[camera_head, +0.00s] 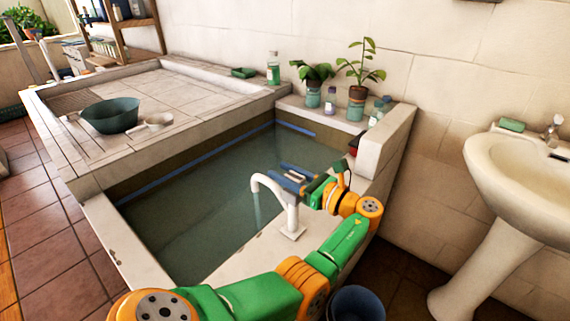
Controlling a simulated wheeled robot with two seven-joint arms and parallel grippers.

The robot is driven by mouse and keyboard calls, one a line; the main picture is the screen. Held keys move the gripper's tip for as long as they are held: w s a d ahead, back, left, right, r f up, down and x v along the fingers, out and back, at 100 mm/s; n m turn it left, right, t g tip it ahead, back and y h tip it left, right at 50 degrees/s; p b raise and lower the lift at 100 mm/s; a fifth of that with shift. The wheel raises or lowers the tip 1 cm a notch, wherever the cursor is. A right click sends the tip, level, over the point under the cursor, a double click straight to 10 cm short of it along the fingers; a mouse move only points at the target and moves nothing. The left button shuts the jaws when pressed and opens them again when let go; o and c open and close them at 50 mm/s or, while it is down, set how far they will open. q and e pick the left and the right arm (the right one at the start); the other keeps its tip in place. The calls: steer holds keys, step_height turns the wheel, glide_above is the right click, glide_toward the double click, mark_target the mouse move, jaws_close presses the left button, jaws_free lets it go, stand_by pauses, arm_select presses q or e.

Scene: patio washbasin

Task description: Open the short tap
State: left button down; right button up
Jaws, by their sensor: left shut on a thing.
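A white tap (290,215) with a curved spout stands on the near rim of the water-filled basin. Its spout bends left over the water, and a pale strip below its mouth looks like running water. My left gripper (291,176), with blue-grey fingers, is at the top of this tap, beside the spout. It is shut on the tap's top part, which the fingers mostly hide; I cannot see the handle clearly. My right gripper is not in view.
The tiled basin (138,262) holds greenish water. A dark green bowl (110,115) and a pale scoop (153,122) lie on the washing slab. Potted plants (357,98) and bottles stand on the back ledge. A white pedestal sink (515,165) is at right; a blue bucket (357,303) is below.

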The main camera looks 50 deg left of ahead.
mark_target(302, 182)
arm_select(q)
steer(key=shift+c, duration=2.4)
jaws_free()
steer(key=shift+a, duration=0.1)
steer(key=d, duration=0.2)
steer(key=d+b, duration=0.1)
steer(key=d, duration=0.1)
steer(key=d+b, duration=0.1)
steer(key=d, duration=0.2)
steer(key=shift+w+f, duration=0.15)
steer(key=shift+w, duration=0.25)
steer(key=shift+d, duration=0.1)
